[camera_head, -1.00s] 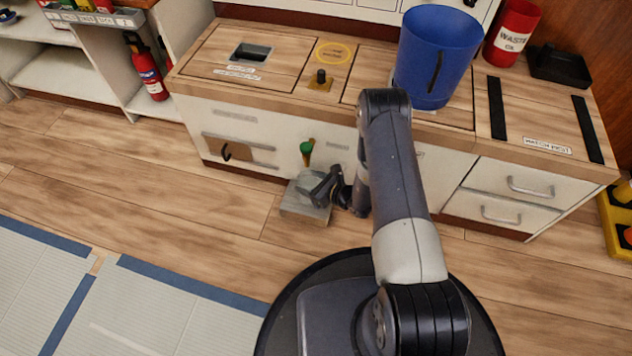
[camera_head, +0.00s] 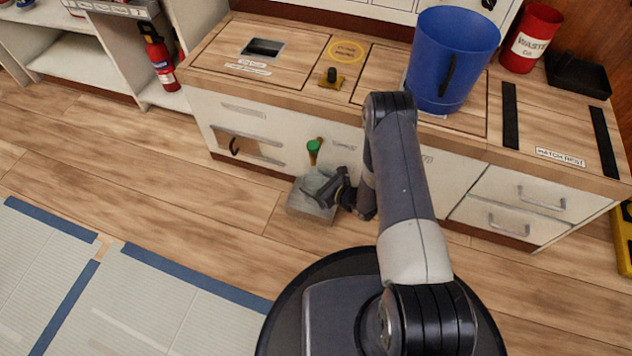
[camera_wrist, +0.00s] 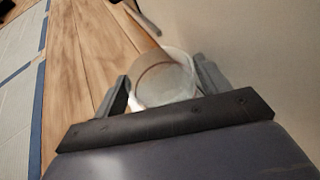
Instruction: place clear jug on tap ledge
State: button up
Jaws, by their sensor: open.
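The clear jug (camera_wrist: 165,80) shows in the wrist view as a round see-through vessel, between the two spread fingers of my gripper (camera_wrist: 160,90). I cannot tell whether the fingers touch it. In the head view my gripper (camera_head: 325,190) is low in front of the cabinet, over the grey tap ledge (camera_head: 304,209), below the green-topped tap (camera_head: 313,147).
The cabinet front (camera_head: 350,142) stands close behind my gripper. A blue bin (camera_head: 452,60) and a red waste can (camera_head: 530,38) stand on the counter. Drawers (camera_head: 515,208) are at the right. Open wooden floor (camera_head: 130,200) and blue-edged mats (camera_head: 190,315) lie left.

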jog(key=p+v, duration=0.5)
jog(key=v, duration=0.7)
